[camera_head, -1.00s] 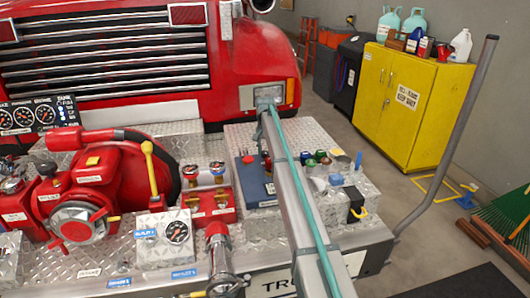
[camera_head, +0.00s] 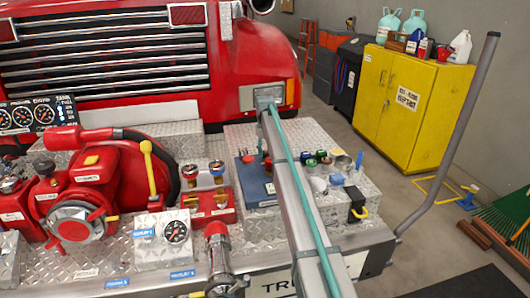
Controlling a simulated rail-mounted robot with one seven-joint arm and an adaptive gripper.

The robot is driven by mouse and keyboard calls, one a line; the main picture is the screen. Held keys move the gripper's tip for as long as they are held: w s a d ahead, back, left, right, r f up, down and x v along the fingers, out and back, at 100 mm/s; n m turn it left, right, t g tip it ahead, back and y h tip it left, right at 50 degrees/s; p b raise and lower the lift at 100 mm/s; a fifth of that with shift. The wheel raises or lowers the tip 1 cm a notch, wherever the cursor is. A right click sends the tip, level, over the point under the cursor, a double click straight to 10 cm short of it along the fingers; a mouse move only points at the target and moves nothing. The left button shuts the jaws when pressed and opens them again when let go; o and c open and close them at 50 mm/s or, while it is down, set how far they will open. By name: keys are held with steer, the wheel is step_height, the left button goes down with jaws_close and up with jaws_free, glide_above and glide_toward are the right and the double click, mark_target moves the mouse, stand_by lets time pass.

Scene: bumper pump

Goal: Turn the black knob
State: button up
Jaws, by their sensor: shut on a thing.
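A blue control box (camera_head: 262,190) sits on the diamond-plate deck, left of a long silver beam (camera_head: 293,185) with a teal line along it. A black block with a yellow hook (camera_head: 356,206) sits right of the beam. Several small coloured caps or knobs (camera_head: 320,156) stand behind it. The beam hides part of the deck beside the blue box. I make out no gripper fingers in this view.
A red pump (camera_head: 110,185) with a yellow lever (camera_head: 149,168) fills the left. A gauge box (camera_head: 160,243) and red-topped chrome pipe (camera_head: 217,245) stand in front. A grey slanted pole (camera_head: 460,110) rises at right. A yellow cabinet (camera_head: 405,125) stands behind, with open floor before it.

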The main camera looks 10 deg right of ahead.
mark_target(265, 152)
steer(key=shift+n, duration=1.6)
steer(key=o, duration=1.1)
steer(key=shift+o, duration=0.2)
step_height(265, 152, up, 12)
